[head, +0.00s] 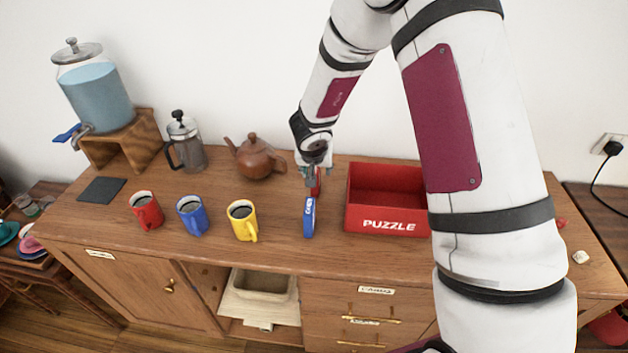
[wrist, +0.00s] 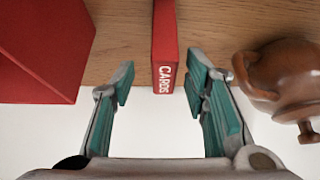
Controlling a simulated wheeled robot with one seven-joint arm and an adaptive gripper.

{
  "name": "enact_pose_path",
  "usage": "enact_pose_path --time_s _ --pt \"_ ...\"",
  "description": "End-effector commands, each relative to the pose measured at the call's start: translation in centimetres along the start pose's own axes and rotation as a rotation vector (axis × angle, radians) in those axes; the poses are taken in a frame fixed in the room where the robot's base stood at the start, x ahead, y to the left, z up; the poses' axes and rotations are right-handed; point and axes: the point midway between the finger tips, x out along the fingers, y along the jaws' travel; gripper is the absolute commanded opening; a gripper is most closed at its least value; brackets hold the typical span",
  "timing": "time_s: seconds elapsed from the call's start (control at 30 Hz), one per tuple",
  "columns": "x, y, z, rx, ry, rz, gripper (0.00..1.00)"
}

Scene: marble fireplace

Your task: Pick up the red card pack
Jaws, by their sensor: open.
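The red card pack (wrist: 165,40) stands upright on the wooden cabinet top, with "CARDS" in white on its narrow face. In the head view the red pack (head: 317,182) shows only in part, behind my gripper and the blue pack. My gripper (head: 313,178) is open above it, pointing down. In the wrist view my gripper (wrist: 160,82) has its teal-padded fingers on either side of the pack's near end, with a gap on each side. I cannot tell from these views how far the fingertips reach down along the pack.
A blue pack (head: 309,218) stands just in front of the red one. A red "PUZZLE" box (head: 384,226) is to the right, and a brown teapot (head: 256,160) to the left. Blue (head: 192,218) and yellow (head: 242,222) mugs stand at front left. The wall is behind.

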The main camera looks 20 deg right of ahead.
Motion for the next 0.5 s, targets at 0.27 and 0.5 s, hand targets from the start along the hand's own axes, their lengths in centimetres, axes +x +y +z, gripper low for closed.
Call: enact_pose_path --time_s 0.27,0.5 --pt "2.2 -0.1 0.0 0.0 -0.002 0.0 0.42" --pt "5.3 -0.4 -0.1 0.001 -0.001 0.0 0.42"
